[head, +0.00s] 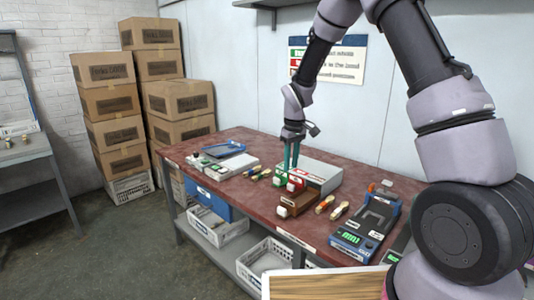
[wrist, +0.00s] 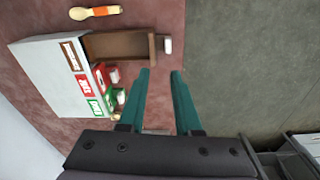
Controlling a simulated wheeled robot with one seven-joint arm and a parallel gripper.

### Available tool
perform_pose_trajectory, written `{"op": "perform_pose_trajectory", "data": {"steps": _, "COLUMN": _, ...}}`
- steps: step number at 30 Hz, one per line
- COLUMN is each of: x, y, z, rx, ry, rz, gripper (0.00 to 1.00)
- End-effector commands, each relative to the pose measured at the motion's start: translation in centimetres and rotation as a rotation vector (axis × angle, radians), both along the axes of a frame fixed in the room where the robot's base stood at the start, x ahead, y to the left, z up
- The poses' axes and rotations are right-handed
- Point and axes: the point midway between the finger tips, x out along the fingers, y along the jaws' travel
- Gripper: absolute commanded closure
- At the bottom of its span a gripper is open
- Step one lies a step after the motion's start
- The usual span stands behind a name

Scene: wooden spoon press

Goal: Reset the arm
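My gripper (head: 291,164) hangs over the red worktable (head: 240,200), beside the front of a white drawer cabinet (head: 318,171). In the wrist view its two teal fingers (wrist: 162,72) stand apart with nothing between them. The brown drawer (head: 298,198) is pulled well out of the cabinet; its inside (wrist: 118,45) looks empty. The red drawer (wrist: 101,76) and green drawer (wrist: 97,106) sit much further in. A wooden spoon with an orange band (wrist: 95,12) lies beyond the cabinet in the wrist view.
A blue-and-grey device (head: 366,226) stands at the table's right. Two spoon-like items (head: 331,208) lie between it and the brown drawer. Blue and white trays (head: 226,149) are at the far left. Bins (head: 218,228) sit on the lower shelf. Cardboard boxes (head: 110,103) are stacked behind left.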

Motion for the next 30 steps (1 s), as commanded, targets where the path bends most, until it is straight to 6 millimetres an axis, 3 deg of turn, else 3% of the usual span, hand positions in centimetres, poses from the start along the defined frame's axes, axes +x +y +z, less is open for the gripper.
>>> {"op": "perform_pose_trajectory", "data": {"steps": 1, "x": -0.3, "y": -1.1, "z": 3.0, "rx": 0.017, "ry": -0.029, "rz": -0.049, "gripper": 0.68}}
{"op": "perform_pose_trajectory", "data": {"steps": 6, "x": -2.8, "y": -4.1, "z": 10.7, "rx": 0.072, "ry": -0.095, "rz": -0.208, "gripper": 0.68}}
{"op": "perform_pose_trajectory", "data": {"steps": 15, "x": -9.8, "y": -9.1, "z": 21.1, "rx": 0.184, "ry": -0.205, "rz": -0.481, "gripper": 0.68}}
{"op": "perform_pose_trajectory", "data": {"steps": 22, "x": -16.6, "y": -12.0, "z": 26.2, "rx": 0.285, "ry": -0.286, "rz": -0.675, "gripper": 0.68}}
{"op": "perform_pose_trajectory", "data": {"steps": 30, "x": -24.3, "y": -14.0, "z": 28.9, "rx": 0.408, "ry": -0.366, "rz": -0.874, "gripper": 0.68}}
